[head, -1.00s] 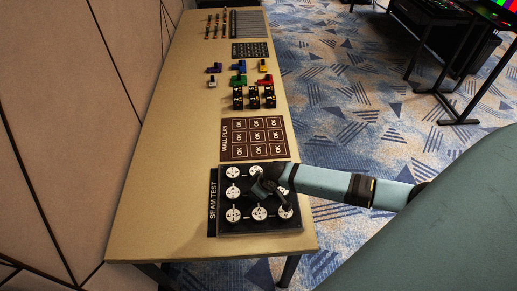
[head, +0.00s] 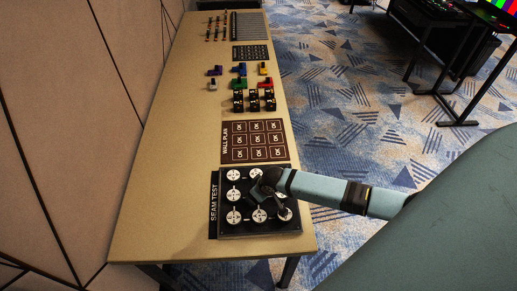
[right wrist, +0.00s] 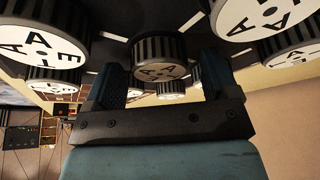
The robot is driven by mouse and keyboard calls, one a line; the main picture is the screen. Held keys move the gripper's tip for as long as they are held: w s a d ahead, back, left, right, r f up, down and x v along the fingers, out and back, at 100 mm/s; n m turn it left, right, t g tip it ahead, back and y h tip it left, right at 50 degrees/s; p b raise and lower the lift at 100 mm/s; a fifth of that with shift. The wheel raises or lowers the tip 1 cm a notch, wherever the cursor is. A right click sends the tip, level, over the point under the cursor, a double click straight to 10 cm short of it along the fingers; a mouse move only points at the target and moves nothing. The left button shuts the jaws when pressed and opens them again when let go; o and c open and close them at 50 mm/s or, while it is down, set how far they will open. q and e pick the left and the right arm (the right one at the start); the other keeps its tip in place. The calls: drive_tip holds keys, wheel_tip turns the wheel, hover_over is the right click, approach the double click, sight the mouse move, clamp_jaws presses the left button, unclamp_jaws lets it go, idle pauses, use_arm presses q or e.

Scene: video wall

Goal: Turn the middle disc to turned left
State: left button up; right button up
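The black panel labelled SEAM TEST (head: 215,205) lies at the near end of the table, with rows of white-faced discs. The middle disc's place in the head view is covered by my right gripper (head: 262,192), whose arm comes in from the right. In the right wrist view, a dark ribbed disc (right wrist: 160,70) with a lettered white face sits between the two fingers of the right gripper (right wrist: 165,85). A gap shows beside the right finger; contact on the left side cannot be told. The disc's exact turn is hard to read. My left gripper is out of view.
Neighbouring discs (right wrist: 40,40) stand close around the gripper. Behind the panel lie the brown WALL PLAN board (head: 254,140), black blocks (head: 254,100) and coloured pieces (head: 239,82). A wall borders the table (head: 170,200) on the left; carpet is at right.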

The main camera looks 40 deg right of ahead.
drive_tip(key=shift+r, duration=0.1)
drive_tip(key=v, duration=1.3)
drive_tip(key=shift+s+r, duration=0.25)
